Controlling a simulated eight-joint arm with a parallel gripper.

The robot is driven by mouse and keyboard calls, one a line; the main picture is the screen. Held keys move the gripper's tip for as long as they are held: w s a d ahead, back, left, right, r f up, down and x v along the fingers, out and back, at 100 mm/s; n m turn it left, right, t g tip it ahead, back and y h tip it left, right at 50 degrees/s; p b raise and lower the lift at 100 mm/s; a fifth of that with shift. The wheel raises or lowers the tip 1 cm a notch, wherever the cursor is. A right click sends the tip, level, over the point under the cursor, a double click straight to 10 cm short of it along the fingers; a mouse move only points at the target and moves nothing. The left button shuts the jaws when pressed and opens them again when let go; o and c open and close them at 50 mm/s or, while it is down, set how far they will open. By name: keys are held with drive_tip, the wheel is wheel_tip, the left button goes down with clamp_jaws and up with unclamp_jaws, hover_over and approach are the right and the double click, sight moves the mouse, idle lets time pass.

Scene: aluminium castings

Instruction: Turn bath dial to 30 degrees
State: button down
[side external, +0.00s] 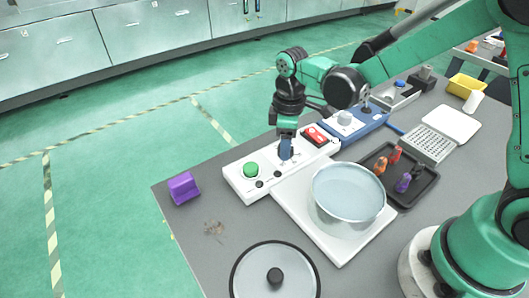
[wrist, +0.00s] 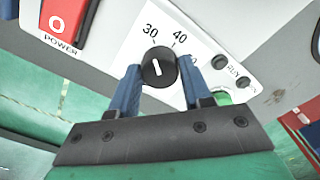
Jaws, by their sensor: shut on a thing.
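The bath dial (wrist: 158,70) is a round black knob with a white pointer line, on a white panel marked 30, 40 and a third, partly hidden number. The line stands nearly upright in the wrist view, roughly in line with the 30 mark. My gripper (wrist: 160,66) has one blue finger on each side of the knob and is shut on it. In the side view my gripper (side external: 286,156) points down onto the white control box (side external: 234,178) and hides the dial.
A red power switch (side external: 317,136) and a green button (side external: 251,170) flank my gripper on the box. A pan of liquid (side external: 348,190) on a white plate stands close in front. A purple block (side external: 183,187), a glass lid (side external: 275,255) and a black tray (side external: 425,186) lie around.

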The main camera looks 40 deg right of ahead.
drive_tip(key=shift+c, duration=1.9)
unclamp_jaws()
drive_tip(key=shift+r, duration=2.85)
drive_tip(key=s+d+r+m+t, duration=0.4)
drive_tip(key=s+m+t, duration=0.3)
drive_tip(key=s+m, duration=0.1)
drive_tip(key=shift+s+r+m, duration=0.15)
drive_tip(key=shift+r+m, duration=0.2)
drive_tip(key=shift+m, duration=0.25)
